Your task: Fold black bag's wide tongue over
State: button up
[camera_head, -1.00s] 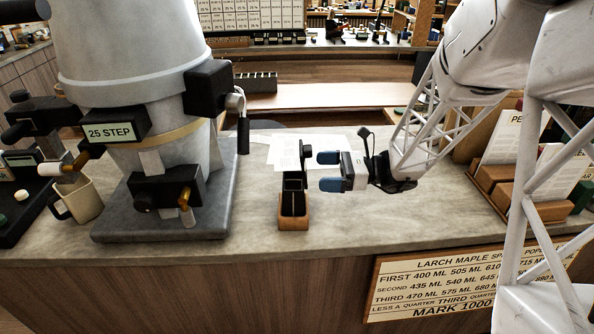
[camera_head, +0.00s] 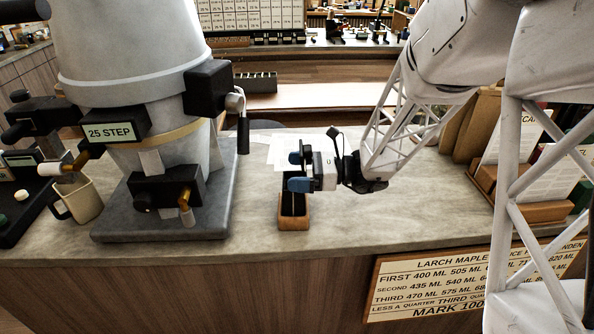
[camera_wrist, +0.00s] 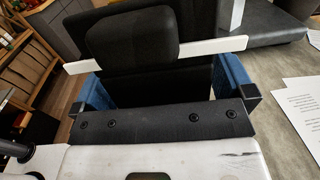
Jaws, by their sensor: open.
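The black bag (camera_head: 292,206) stands upright in a small wooden holder (camera_head: 294,224) on the counter. Its wide tongue (camera_head: 307,145) sticks up at the top, partly hidden by my gripper. In the wrist view the tongue shows as a padded black flap (camera_wrist: 130,38), with a white strip (camera_wrist: 205,48) running across behind it. My gripper (camera_head: 298,172) is at the bag's upper part, coming from the right. It is open, with one blue finger on each side of the black bag in the wrist view (camera_wrist: 165,88). I cannot tell whether the fingers touch it.
A large grey hopper (camera_head: 135,50) with a "25 STEP" label stands left on a dark base (camera_head: 165,205). A beige jug (camera_head: 80,198) is beside it. White papers (camera_head: 268,143) lie behind the bag. Wooden card racks (camera_head: 520,195) stand at right. The counter right of the bag is clear.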

jog(key=c, duration=0.8)
jog(key=shift+a+f+h, duration=0.1)
jog(key=shift+a+h, duration=0.1)
jog(key=shift+h, duration=0.6)
jog(key=o, duration=0.8)
jog(key=shift+d, duration=0.2)
jog(key=d+r, duration=0.1)
jog(key=d, duration=0.6)
jog(key=shift+s+d, duration=0.15)
jog(key=shift+s, duration=0.1)
